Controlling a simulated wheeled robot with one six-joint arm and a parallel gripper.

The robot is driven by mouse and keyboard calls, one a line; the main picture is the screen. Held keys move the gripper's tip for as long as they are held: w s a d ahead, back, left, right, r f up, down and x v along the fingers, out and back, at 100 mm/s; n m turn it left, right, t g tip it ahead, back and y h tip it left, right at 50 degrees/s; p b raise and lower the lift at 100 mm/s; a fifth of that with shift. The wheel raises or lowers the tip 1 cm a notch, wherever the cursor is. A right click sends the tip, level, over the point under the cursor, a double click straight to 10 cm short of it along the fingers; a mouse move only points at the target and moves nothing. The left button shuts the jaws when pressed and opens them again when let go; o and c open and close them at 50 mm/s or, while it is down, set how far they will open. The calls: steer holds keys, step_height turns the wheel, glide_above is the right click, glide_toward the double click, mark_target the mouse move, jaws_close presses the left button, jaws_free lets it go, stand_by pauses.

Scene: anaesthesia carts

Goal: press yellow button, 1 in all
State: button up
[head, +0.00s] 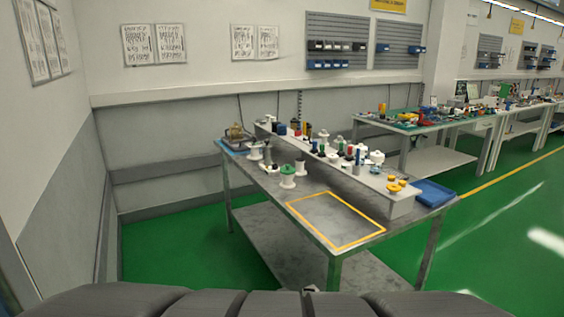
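No thing can be made out for certain as a yellow button. Two small yellow-orange round pieces (394,186) sit at the near right end of the raised white shelf (400,208) on the metal workbench. They are too small to tell whether they are buttons or spools. A small yellow item (307,129) also stands further back on the shelf. My gripper is not in view.
The workbench (262,180) bears several spools, a green-topped one (287,178), a blue tray (434,193) and a yellow taped outline (336,247). A cluttered second bench (400,125) stands behind right. Green floor (500,230) is open at right; walls close the left.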

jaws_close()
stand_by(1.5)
